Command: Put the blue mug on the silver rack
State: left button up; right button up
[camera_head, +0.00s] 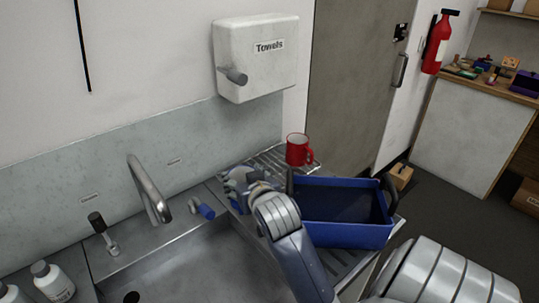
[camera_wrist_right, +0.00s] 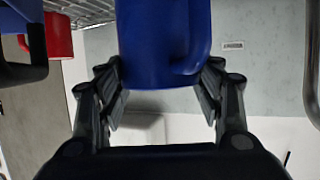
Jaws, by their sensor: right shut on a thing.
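The silver rack (camera_head: 270,158) is a wire rack against the back wall, behind the sink's right end. My right gripper (camera_head: 238,185) is at the rack's left front. In the right wrist view my right gripper (camera_wrist_right: 160,95) is shut on the blue mug (camera_wrist_right: 163,45), with a finger on each side. In the head view the mug is mostly hidden by the gripper. The rack also shows at the top left of the wrist view (camera_wrist_right: 85,10). My left gripper is not in view.
A red mug (camera_head: 297,150) stands at the rack's right end. A blue tub (camera_head: 345,236) with dark handles sits on the drainboard in front of it. The tap (camera_head: 150,190) and sink (camera_head: 190,265) are to the left. A towel dispenser (camera_head: 255,60) hangs above.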

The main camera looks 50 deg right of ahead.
jog(key=shift+d+f+m+h, duration=0.15)
jog(key=shift+d+m+h, duration=0.2)
jog(key=shift+d, duration=0.2)
jog(key=shift+g, duration=0.3)
jog(key=w+d+f+p, duration=0.1)
jog(key=w+d, duration=0.2)
jog(key=w+d+f+p, duration=0.2)
jog(key=w+d, duration=0.2)
jog(key=w+d+f+p, duration=0.1)
jog(key=w+d+f, duration=0.1)
jog(key=w+d, duration=0.2)
jog(key=shift+w, duration=0.2)
jog(key=o, duration=1.7)
jog(key=shift+f, duration=0.15)
jog(key=b+v, duration=0.1)
jog(key=v, duration=1.1)
